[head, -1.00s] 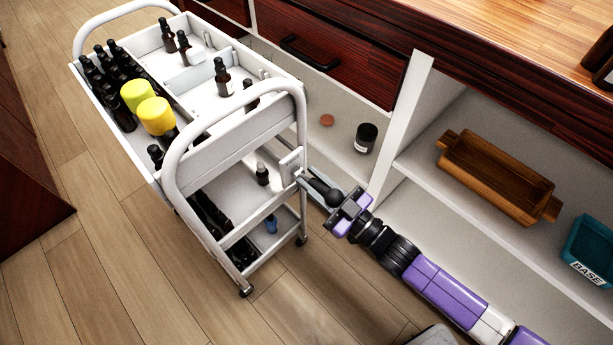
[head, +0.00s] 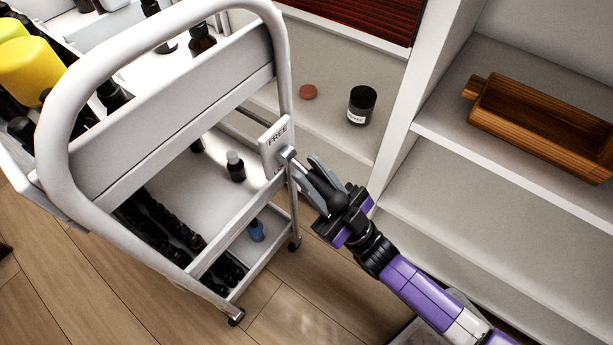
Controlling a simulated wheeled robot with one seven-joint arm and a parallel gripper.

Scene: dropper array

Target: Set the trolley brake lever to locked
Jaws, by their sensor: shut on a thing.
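The white trolley (head: 175,125) stands on the left with its push handle toward me. The brake lever (head: 326,190) has a black grip on a short metal rod. It comes out of a white plate (head: 275,143) marked FREE on the trolley's right end post and slants down to the right. My gripper (head: 327,187) is shut on the lever's black grip, with a grey finger on either side. The purple and black wrist comes in from the lower right. Any other marking on the plate is not visible.
Dark bottles and yellow-capped bottles (head: 38,72) stand on the trolley's top. A small dark bottle (head: 235,166) is on a lower shelf. To the right, white shelving holds a dark jar (head: 361,105), a brown disc (head: 308,92) and a wooden tray (head: 545,125).

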